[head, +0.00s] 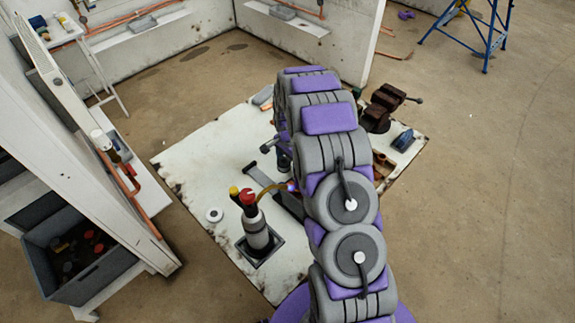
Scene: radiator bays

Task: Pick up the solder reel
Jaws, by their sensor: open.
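A small white round piece with a dark centre (214,215), which looks like the solder reel, lies flat on the white stained board, left of the torch. My gripper (275,153) shows only partly at the left side of my arm, above the board and up and right of the reel. Its dark fingers look apart, with nothing seen between them. It is well clear of the reel. My arm hides the rest of the gripper and part of the board behind it.
A gas torch (256,226) with red and yellow top stands on a dark square, a small glow near its nozzle. A rusty vice (383,106) and a dark blue tool (403,140) are at right. A grey crate (90,273) is at lower left.

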